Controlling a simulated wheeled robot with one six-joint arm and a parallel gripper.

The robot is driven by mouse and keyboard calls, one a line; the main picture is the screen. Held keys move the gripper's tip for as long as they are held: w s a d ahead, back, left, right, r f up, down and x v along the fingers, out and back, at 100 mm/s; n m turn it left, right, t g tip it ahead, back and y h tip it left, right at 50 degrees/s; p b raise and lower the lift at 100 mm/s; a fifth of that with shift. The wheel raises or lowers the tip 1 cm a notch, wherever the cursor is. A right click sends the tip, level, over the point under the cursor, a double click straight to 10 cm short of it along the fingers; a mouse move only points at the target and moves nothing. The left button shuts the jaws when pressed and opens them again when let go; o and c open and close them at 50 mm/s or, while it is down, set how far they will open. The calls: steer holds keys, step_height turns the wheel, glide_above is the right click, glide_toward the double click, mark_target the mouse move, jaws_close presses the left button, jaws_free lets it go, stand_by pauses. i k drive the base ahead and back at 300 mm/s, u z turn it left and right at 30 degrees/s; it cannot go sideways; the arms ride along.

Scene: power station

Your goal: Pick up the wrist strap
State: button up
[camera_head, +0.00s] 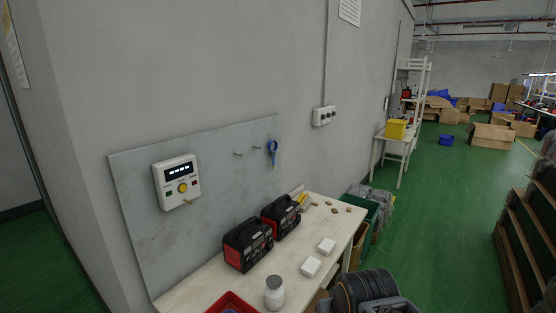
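A blue looped item that looks like the wrist strap (272,152) hangs from a hook near the right end of the grey wall panel (215,190). Its loop is at the top and its lower part hangs down against the panel. It hangs above the back of the workbench and nothing covers it. My gripper's fingers do not show in the head view.
The pale workbench (337,230) stands below the panel. It bears two black-and-red boxes (247,245) (281,217), two white blocks, a white bottle (274,292) and a red tray (232,303). A control box (176,183) is on the panel.

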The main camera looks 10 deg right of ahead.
mark_target(272, 154)
steer(key=u, duration=0.05)
steer(key=k, duration=0.1)
steer(key=z, duration=1.4)
steer(key=i, duration=3.25)
steer(key=u, duration=4.25)
steer(key=i, duration=0.5)
steer(key=z, duration=0.05)
